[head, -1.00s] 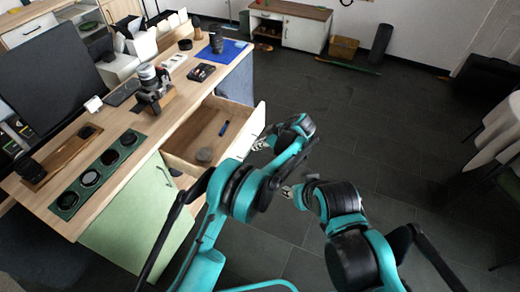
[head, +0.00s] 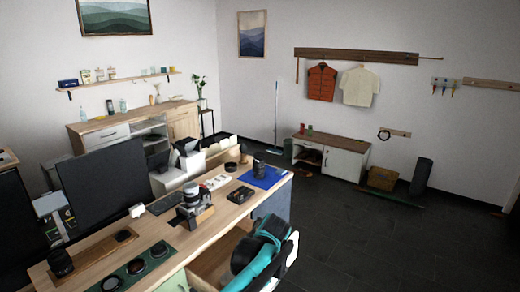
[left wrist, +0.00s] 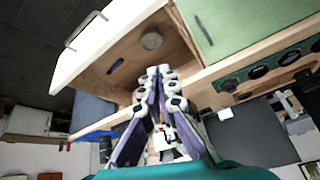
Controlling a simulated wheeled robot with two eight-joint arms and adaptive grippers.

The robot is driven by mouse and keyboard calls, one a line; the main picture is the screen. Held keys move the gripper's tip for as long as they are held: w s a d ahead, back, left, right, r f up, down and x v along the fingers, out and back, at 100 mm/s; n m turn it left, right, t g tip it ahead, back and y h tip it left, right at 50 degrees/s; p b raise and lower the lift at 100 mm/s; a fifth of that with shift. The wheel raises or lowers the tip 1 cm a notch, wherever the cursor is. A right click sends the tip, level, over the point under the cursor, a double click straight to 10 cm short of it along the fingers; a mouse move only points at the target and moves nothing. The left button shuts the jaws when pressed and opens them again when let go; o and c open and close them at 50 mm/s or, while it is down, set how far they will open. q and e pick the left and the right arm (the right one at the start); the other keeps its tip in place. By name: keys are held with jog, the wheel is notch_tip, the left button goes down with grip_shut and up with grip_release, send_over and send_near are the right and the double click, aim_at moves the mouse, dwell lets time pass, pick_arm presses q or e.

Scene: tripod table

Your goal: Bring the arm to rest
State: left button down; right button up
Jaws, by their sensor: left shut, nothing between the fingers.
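My left arm (head: 257,255), teal and black, shows at the bottom of the head view, over the open drawer's front. Its fingertips are hidden in that view. In the left wrist view, my left gripper (left wrist: 160,76) is shut and empty, its fingertips together over the region of the open drawer and desk edge. My right arm and gripper are not in view.
The open wooden drawer (head: 207,267) holds a round grey item (left wrist: 152,39) and a blue item (left wrist: 115,66). The desk (head: 150,232) carries a camera (head: 194,204), a monitor (head: 104,190) and a blue mat (head: 262,177). Dark floor (head: 370,235) at right is open.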

pick_arm(q)
jog(key=s+a+r+m+h, duration=0.2)
jog(key=s+a+r+m, duration=0.15)
jog(key=s+a, duration=0.7)
jog(key=s+a+f+m+t+h, duration=0.1)
jog(key=s, duration=0.6)
jog(key=s+a+f+m+t, duration=0.1)
jog(key=s+a+f, duration=0.1)
jog(key=s, duration=0.6)
jog(key=shift+t+h, duration=0.4)
